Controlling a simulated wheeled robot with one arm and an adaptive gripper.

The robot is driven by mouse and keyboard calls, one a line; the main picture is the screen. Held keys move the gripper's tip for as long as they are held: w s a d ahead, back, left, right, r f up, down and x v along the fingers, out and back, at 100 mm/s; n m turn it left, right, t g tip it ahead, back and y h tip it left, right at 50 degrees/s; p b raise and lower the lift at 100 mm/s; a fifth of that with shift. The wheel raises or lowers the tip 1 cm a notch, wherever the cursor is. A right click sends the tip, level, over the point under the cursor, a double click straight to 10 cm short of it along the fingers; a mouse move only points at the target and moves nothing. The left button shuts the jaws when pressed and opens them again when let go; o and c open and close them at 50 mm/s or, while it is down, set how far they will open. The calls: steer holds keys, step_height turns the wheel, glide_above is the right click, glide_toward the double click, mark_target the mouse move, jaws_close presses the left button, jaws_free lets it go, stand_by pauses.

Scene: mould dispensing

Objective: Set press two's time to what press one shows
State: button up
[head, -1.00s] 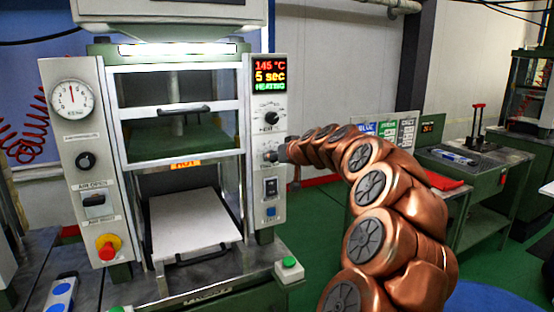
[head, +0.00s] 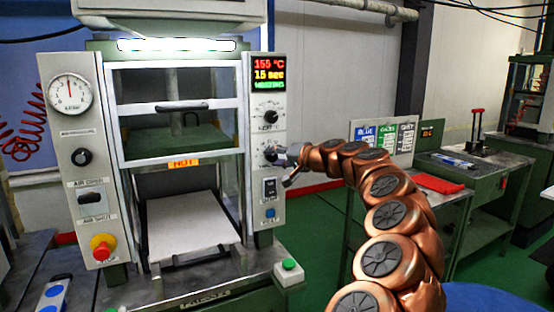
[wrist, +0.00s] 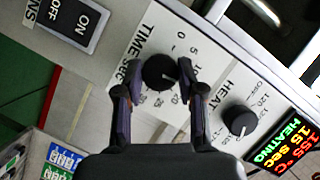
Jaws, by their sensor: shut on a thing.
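The press (head: 105,255) in front of me has a display (head: 268,75) reading 155 °C, 15 sec, HEATING; it also shows in the wrist view (wrist: 285,150). The black TIME SEC knob (wrist: 160,72) has a printed number scale around it. My gripper (wrist: 161,85) is shut on this knob, one finger on each side. In the head view my gripper (head: 288,162) reaches the press's right panel from the right, at the lower knob. The HEAT knob (wrist: 238,120) is beside the time knob. The nameplate at the press's foot is too blurred to read for certain.
An ON rocker switch (wrist: 77,22) is close to the time knob. A green button box (head: 288,270) stands at the front right corner. Colour-labelled boards (head: 388,135), a small display (head: 431,132) and a red cloth (head: 440,184) are at the benches. Another press (head: 530,90) stands far right.

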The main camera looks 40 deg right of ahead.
steer(key=shift+d+m, duration=0.1)
steer(key=shift+m, duration=0.5)
steer(key=o, duration=1.1)
steer(key=shift+o, duration=0.2)
steer(key=shift+s, duration=0.1)
steer(key=s+r, duration=0.1)
steer(key=s, duration=1)
steer(key=shift+s+d+r, duration=0.15)
steer(key=shift+s+r, duration=0.25)
